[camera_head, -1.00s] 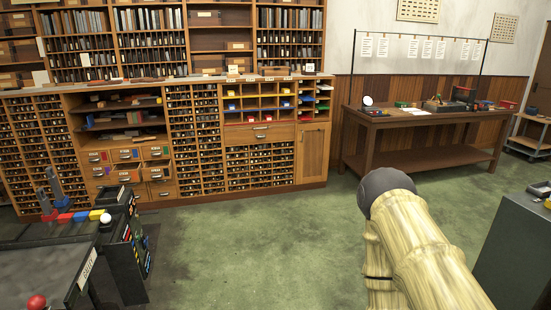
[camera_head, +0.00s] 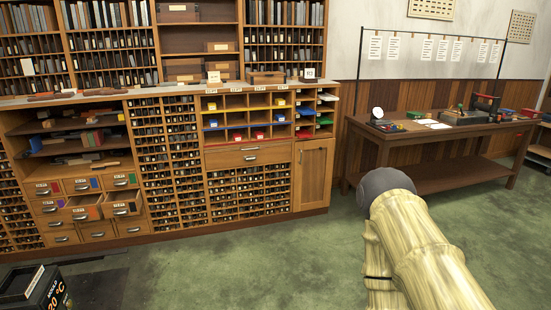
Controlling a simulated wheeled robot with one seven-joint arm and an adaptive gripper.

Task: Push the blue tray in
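A wooden type cabinet stands against the back wall, with a block of coloured compartments. One row has a blue front edge (camera_head: 240,126), with a small blue piece (camera_head: 213,123) at its left end and another blue piece (camera_head: 279,118) further right. More blue shows at the right side of the block (camera_head: 305,112). Which blue part is the tray, and how far it sticks out, is too small to tell. My pale, wood-patterned arm with a dark rounded joint rises at the lower right, well in front of the cabinet. My gripper is not in view.
A drawer (camera_head: 85,214) at the cabinet's lower left stands pulled out. A wooden workbench (camera_head: 450,177) with tools stands at the right. A dark machine (camera_head: 38,290) is at the lower left corner. The green floor (camera_head: 230,265) before the cabinet is open.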

